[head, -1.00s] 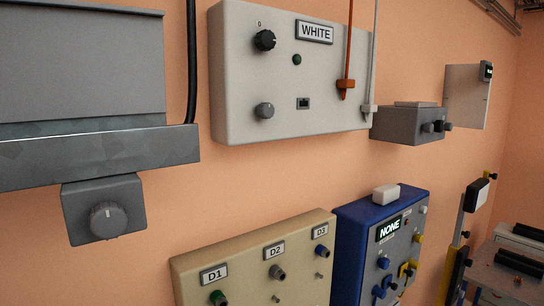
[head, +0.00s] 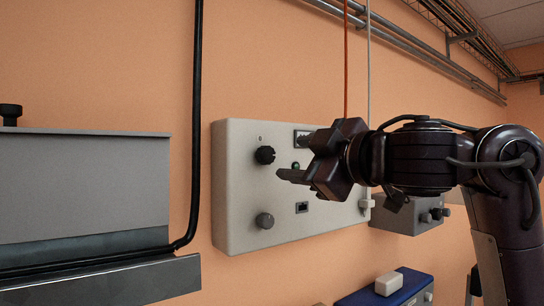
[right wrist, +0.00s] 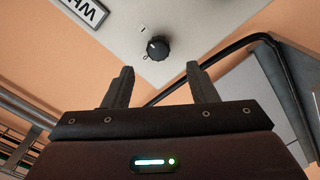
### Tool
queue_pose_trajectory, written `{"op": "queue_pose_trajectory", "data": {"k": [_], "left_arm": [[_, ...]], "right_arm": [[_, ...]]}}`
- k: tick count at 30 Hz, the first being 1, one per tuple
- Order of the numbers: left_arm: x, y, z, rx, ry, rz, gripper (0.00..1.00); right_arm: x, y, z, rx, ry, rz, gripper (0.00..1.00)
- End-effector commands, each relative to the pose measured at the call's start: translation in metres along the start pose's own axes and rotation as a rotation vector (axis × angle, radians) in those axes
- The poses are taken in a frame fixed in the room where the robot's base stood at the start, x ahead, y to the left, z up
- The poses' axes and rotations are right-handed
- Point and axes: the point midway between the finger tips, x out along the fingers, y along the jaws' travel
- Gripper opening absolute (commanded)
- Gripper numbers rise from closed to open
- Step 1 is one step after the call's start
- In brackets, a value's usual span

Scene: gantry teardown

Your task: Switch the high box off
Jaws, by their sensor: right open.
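The high box (head: 240,190) is a pale grey box mounted on the wall in the head view. A black knob (head: 264,155) sits at its upper left below a "0" mark, and a grey knob (head: 264,220) sits lower down. My right gripper (head: 292,157) is in front of the box, to the right of the black knob and apart from it. It hides most of the label. In the right wrist view the black knob (right wrist: 158,48) shows beyond and between the open, empty fingers (right wrist: 163,82). My left gripper is not in view.
A grey cabinet (head: 80,190) and a black cable (head: 196,120) are left of the box. An orange line (head: 346,60) and a pale line hang from above. A smaller grey box (head: 400,215) is behind my right arm. A blue box (head: 410,285) is below.

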Motion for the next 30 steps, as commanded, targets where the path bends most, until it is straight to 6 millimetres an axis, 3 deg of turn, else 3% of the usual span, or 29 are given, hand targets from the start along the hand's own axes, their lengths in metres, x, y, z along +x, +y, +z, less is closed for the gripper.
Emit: {"op": "queue_pose_trajectory", "data": {"k": [11, 24, 30], "left_arm": [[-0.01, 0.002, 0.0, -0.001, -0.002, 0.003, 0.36], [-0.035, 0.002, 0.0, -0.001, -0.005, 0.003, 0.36], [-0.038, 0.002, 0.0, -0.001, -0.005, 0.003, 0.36]], "right_arm": [[0.014, 0.005, -0.011, -0.006, 0.017, 0.004, 0.52], [0.066, 0.003, -0.006, -0.008, 0.002, -0.005, 0.52], [0.075, 0.003, -0.005, -0.008, 0.003, -0.002, 0.52]]}}
